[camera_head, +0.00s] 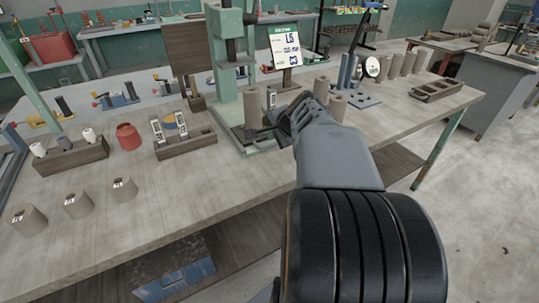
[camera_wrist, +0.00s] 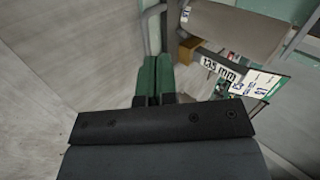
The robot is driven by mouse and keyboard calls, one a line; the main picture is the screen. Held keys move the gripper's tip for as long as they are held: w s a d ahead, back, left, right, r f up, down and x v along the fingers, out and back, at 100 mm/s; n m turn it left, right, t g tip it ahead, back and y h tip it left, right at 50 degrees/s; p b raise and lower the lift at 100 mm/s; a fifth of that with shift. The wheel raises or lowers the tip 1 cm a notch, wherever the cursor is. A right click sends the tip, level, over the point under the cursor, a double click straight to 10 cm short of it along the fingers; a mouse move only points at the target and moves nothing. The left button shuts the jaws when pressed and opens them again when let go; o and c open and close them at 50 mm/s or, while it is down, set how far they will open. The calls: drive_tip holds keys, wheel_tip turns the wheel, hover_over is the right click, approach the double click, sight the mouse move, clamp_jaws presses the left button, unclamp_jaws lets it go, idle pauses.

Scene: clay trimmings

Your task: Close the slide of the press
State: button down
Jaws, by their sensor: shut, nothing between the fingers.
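The press (camera_head: 228,55) is a tall pale-green frame with a column and a base, standing in the middle of the bench. A light brown clay cylinder (camera_head: 252,106) stands upright at its base. My gripper (camera_head: 268,131) is low at the right front of the press base, close to the dark part of the slide; contact cannot be told. In the wrist view my gripper (camera_wrist: 155,80) has its two fingers together, with nothing between them. The clay cylinder (camera_wrist: 238,30) and a "135 mm" label (camera_wrist: 218,70) show to their upper right. My arm hides part of the slide.
Clay cylinders stand right of the press, near my gripper (camera_head: 338,104), with a blue stand (camera_head: 348,75) behind. A wooden rack (camera_head: 186,146), a red jar (camera_head: 128,137) and loose cylinders (camera_head: 78,206) are to the left.

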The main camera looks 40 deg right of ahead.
sight(266, 140)
drive_tip(key=shift+m+h, duration=0.3)
drive_tip(key=shift+m, duration=0.6)
drive_tip(key=d+f, duration=0.1)
drive_tip(key=w+d+f+b, duration=0.1)
drive_tip(key=d, duration=0.1)
drive_tip(key=shift+d+f, duration=0.1)
drive_tip(key=b+x, duration=0.1)
drive_tip(key=x, duration=0.7)
drive_tip(key=shift+w, duration=0.3)
